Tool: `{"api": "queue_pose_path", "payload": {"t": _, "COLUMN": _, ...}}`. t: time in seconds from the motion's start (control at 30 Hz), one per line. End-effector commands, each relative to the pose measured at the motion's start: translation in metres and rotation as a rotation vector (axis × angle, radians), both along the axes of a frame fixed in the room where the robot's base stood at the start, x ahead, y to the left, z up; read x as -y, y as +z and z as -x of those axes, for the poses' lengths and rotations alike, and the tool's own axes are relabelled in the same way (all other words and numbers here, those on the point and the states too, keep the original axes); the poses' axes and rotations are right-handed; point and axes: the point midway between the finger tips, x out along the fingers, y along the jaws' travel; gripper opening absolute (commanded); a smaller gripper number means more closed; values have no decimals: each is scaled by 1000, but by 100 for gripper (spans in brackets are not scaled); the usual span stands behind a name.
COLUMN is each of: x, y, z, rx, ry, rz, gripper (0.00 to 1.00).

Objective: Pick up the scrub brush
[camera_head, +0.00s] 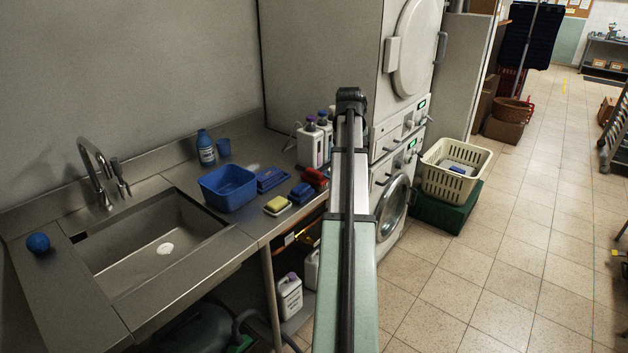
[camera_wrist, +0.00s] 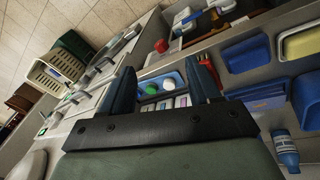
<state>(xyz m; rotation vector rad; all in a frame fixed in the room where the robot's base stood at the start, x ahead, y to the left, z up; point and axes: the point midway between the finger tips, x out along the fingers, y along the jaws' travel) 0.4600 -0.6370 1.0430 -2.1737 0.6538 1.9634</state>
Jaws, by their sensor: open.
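I cannot make out bristles, so which item is the scrub brush is unsure. Two candidates lie near the counter's front edge: a blue block-like item (camera_head: 302,192) and a small red item (camera_head: 316,177). The wrist view shows the blue item (camera_wrist: 246,53) right of my gripper, and the red item (camera_wrist: 207,70) partly hidden beside the right finger. My gripper (camera_wrist: 164,82) is open, its fingers apart with nothing held between them. In the head view my arm reaches toward the machines and its fingers are hidden.
A yellow sponge (camera_head: 277,203), blue basin (camera_head: 228,188), flat blue tray (camera_head: 271,178) and blue bottle (camera_head: 206,149) are on the counter beside the sink (camera_head: 160,245). White jugs (camera_head: 309,145) stand near the washer.

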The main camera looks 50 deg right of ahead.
Motion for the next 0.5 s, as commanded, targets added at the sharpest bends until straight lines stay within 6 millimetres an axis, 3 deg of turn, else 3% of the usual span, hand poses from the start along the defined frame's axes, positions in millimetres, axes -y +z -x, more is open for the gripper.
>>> {"api": "queue_pose_path", "payload": {"t": 0.3, "x": -7, "y": -2, "z": -71, "rx": 209, "ry": 330, "rz": -106, "gripper": 62}}
{"api": "queue_pose_path", "payload": {"t": 0.5, "x": -12, "y": -2, "z": -91, "rx": 281, "ry": 431, "rz": -125, "gripper": 62}}
